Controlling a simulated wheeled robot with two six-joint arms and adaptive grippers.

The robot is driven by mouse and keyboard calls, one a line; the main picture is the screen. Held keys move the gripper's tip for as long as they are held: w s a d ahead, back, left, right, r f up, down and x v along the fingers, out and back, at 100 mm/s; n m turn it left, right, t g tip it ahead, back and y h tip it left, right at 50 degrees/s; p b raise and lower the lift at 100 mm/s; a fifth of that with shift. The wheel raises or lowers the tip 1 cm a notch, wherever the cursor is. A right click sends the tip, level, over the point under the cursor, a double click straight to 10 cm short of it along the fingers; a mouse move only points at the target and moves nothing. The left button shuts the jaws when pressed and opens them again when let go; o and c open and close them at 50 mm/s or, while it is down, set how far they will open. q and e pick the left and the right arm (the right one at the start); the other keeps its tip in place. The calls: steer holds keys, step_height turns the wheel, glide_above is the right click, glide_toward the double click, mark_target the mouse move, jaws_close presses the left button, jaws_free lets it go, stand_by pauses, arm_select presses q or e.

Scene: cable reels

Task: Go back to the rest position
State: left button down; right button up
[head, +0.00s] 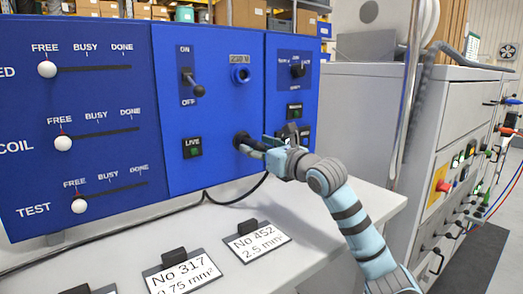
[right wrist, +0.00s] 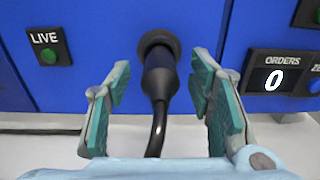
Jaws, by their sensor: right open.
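My right gripper (head: 262,149) is in front of the blue panel (head: 215,130) in the head view. In the right wrist view my right gripper (right wrist: 160,105) is open, with one finger on each side of a black plug (right wrist: 159,80) and a gap on both sides. The plug sits in a round black socket in the panel, and its black cable (right wrist: 156,135) hangs down between the fingers. In the head view the plug (head: 240,139) is partly hidden by the gripper. My left gripper is not in view.
Sliders (head: 62,143) with white knobs and a toggle switch (head: 192,85) are on the panel. Label cards (head: 257,240) with black blocks lie on the pale shelf below, near the cable. A grey cabinet (head: 450,110) stands at the right.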

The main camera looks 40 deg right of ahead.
steer(key=s, duration=0.6)
steer(key=shift+s+a, duration=0.15)
steer(key=shift+s, duration=0.1)
